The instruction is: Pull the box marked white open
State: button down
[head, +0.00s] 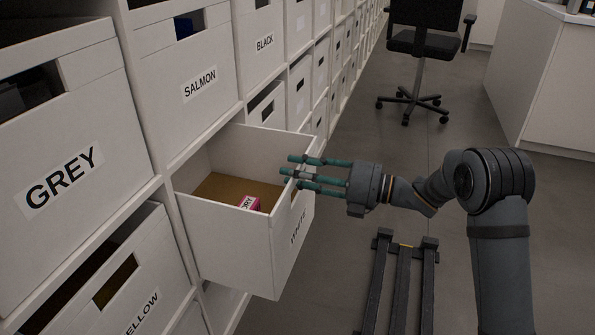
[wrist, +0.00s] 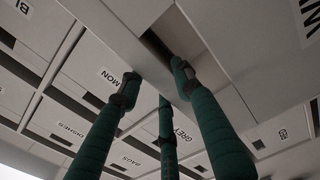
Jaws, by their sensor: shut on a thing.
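The box marked white (head: 235,245) is a white drawer-like box, pulled well out of the shelf. Its front wall carries the WHITE label (head: 298,229), seen at a steep angle. Its open top shows a brown bottom and a pink item (head: 250,203) with a partly hidden label. My gripper (head: 292,171) has teal fingers and is shut on the front wall of this box, near its hand slot. In the wrist view the fingertips (wrist: 155,82) close around a pale panel beside a dark slot; the contact is partly hidden.
The shelf holds other boxes, among them grey (head: 63,180), salmon (head: 200,85), black (head: 265,43) and yellow (head: 140,312). An office chair (head: 420,45) stands farther down the aisle. A white cabinet (head: 555,90) is at right. Grey floor between is mostly clear.

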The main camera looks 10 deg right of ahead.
jog(key=c, duration=1.2)
grip_release()
jog(key=v, duration=1.2)
jog(key=shift+w, duration=0.1)
jog(key=x, duration=1.2)
jog(key=shift+w+a, duration=0.2)
jog(key=shift+a, duration=0.5)
